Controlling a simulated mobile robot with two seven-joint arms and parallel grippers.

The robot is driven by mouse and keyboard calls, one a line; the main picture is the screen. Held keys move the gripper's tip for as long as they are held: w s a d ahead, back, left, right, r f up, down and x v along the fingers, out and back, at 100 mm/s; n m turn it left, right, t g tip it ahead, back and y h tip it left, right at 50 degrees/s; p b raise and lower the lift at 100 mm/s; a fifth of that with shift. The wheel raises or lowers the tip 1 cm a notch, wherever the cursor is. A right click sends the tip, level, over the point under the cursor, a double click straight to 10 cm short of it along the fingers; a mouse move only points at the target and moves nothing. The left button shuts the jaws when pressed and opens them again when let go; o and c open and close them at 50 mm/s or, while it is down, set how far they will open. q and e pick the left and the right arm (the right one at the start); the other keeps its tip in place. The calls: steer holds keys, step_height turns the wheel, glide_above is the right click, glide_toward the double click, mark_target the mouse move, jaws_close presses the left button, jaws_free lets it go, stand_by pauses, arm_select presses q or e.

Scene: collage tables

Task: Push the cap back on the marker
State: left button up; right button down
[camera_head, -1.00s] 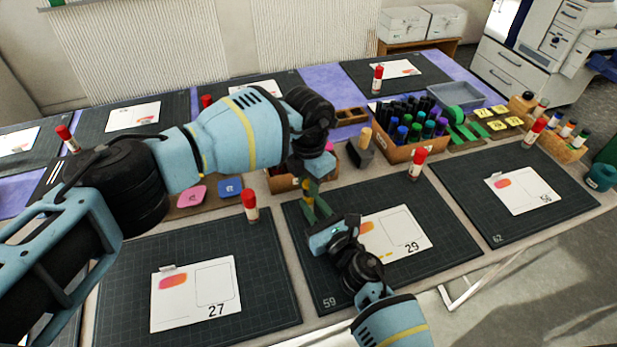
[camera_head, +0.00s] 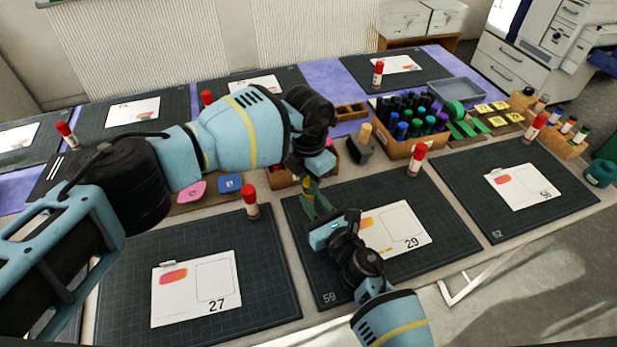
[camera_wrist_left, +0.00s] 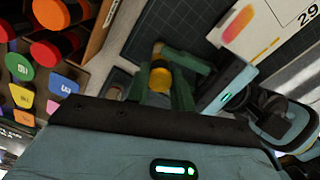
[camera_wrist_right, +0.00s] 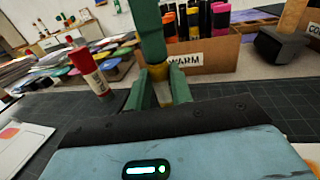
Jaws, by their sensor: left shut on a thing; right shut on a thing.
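My left gripper (camera_head: 308,183) reaches down over the middle mat and is shut on the marker's yellow cap (camera_wrist_left: 160,79). My right gripper (camera_head: 316,206) comes from the front, just below, and is shut on the pale marker barrel (camera_wrist_right: 164,95). Its green fingers also show in the right wrist view (camera_wrist_right: 162,93), with a left finger hanging down above them. Yellow shows between the two grippers in the right wrist view, so cap and barrel are close together, roughly in line. The fingers hide the joint, and I cannot tell how far the cap sits on.
A white card marked 29 (camera_head: 405,228) lies on the dark mat (camera_head: 450,245) beneath. A red-capped glue stick (camera_head: 250,203) stands at left and another (camera_head: 417,160) at right. A wooden box of markers (camera_head: 402,150) stands behind. The left mat (camera_head: 125,270) has open space around its card.

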arm_select(q)
steer(key=shift+f, duration=0.25)
steer(key=o, duration=1)
step_height(320, 180, up, 12)
arm_select(e)
steer(key=c, duration=1.2)
jaws_free()
steer(key=shift+o, duration=0.2)
